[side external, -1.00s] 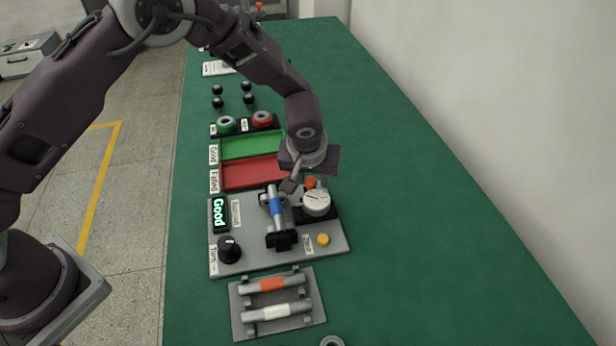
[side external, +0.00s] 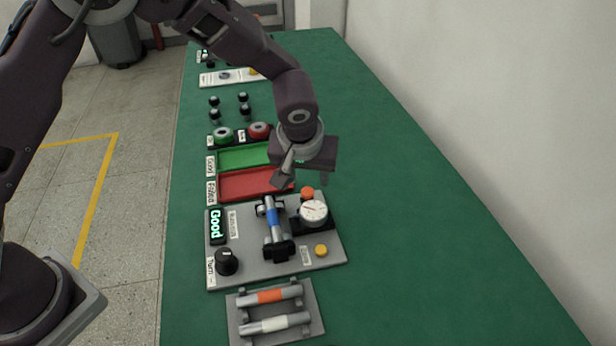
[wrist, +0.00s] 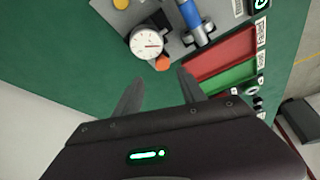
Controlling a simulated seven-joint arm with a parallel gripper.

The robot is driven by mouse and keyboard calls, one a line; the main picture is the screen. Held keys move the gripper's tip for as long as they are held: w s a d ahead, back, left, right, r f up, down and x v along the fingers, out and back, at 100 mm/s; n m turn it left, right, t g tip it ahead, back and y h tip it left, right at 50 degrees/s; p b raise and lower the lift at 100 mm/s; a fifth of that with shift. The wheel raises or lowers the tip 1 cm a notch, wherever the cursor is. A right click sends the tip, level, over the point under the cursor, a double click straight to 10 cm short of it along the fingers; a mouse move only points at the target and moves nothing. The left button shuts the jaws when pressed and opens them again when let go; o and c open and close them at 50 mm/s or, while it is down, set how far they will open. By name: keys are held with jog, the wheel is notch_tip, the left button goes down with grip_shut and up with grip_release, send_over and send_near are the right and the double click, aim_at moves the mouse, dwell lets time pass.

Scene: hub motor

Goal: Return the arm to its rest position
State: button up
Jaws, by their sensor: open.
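My gripper (side external: 303,180) hangs above the table, just behind the grey test station (side external: 238,273) and beside the red tray. In the wrist view my gripper (wrist: 158,92) shows two fingers spread apart with nothing between them. A blue-banded shaft (side external: 272,218) lies on the station's supports; it also shows in the wrist view (wrist: 186,14). The dial gauge (side external: 313,211) and an orange-red button (side external: 307,192) sit beside the shaft, below and apart from my gripper. The station's display (side external: 216,226) reads "Good".
A green tray (side external: 240,157) and a red tray (side external: 240,184) lie left of my gripper. A rack (side external: 310,325) holds orange-banded and white-banded shafts. Green and red buttons (side external: 240,134) and several black knobs stand farther back. The green table (side external: 430,220) is clear on the right.

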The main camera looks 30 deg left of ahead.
jog(key=s+a+r+m, duration=0.1)
jog(key=s+a+r, duration=0.55)
jog(key=r, duration=0.25)
jog(key=s+a+r+m, duration=0.1)
jog(key=s+a+r, duration=0.5)
jog(key=r, duration=0.4)
jog(key=s+a+m+t+h, duration=0.1)
jog(key=s+m, duration=0.1)
jog(key=s, duration=1.6)
jog(key=shift+a+r+m+h, duration=0.25)
jog(key=shift+r+m+h, duration=0.05)
jog(key=shift+r+h, duration=0.1)
